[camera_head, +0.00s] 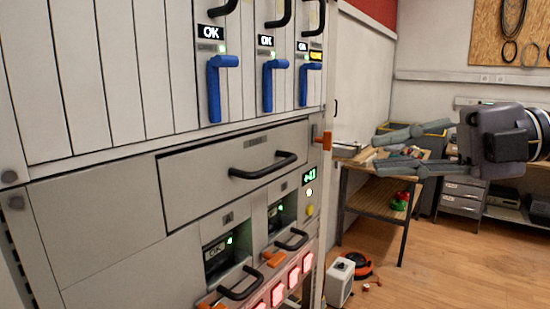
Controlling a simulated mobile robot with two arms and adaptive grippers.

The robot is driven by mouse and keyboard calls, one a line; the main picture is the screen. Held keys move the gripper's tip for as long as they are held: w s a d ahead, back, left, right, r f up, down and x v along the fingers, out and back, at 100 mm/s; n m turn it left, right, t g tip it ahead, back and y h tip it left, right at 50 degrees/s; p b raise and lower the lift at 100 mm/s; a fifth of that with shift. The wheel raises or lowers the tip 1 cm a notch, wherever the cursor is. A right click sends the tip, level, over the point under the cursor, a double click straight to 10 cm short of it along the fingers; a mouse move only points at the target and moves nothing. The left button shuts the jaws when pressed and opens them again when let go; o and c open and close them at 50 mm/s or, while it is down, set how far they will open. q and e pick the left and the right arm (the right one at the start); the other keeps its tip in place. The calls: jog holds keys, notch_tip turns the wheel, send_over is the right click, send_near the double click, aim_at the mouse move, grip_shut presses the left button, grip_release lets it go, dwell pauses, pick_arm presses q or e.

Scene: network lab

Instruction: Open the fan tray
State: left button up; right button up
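The wide grey panel with a black bar handle, which looks like the fan tray (205,185), sits in the middle of the rack below the blue levers. Its handle (263,166) stands out from its front. The panel looks about flush with the rack face, and its small label is unreadable. An orange latch-like piece (323,141) sticks out at the rack's right edge, beside the panel. My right gripper (377,152) comes in from the right, with its two fingers spread apart and empty, pointing left. It is clear of the rack. My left gripper is not in view.
Blue levers (268,84) stick out above the panel. Power units with black handles (241,284) and red-lit switches sit below. A wooden workbench (385,200) with clutter stands behind my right gripper. A white box (340,281) is on the floor near the rack.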

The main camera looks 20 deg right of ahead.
aim_at(282, 165)
jog(key=p+x, duration=0.3)
jog(key=x, duration=0.1)
jog(key=p+x, duration=0.3)
jog(key=x, duration=0.2)
jog(key=p+x, duration=0.3)
jog(key=x, duration=0.1)
jog(key=shift+a+r, duration=0.25)
pick_arm(q)
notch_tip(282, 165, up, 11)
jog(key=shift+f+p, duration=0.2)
jog(key=shift+p, duration=0.15)
pick_arm(e)
jog(key=shift+x, duration=0.75)
jog(key=shift+f, duration=0.15)
jog(key=shift+c, duration=0.5)
grip_shut()
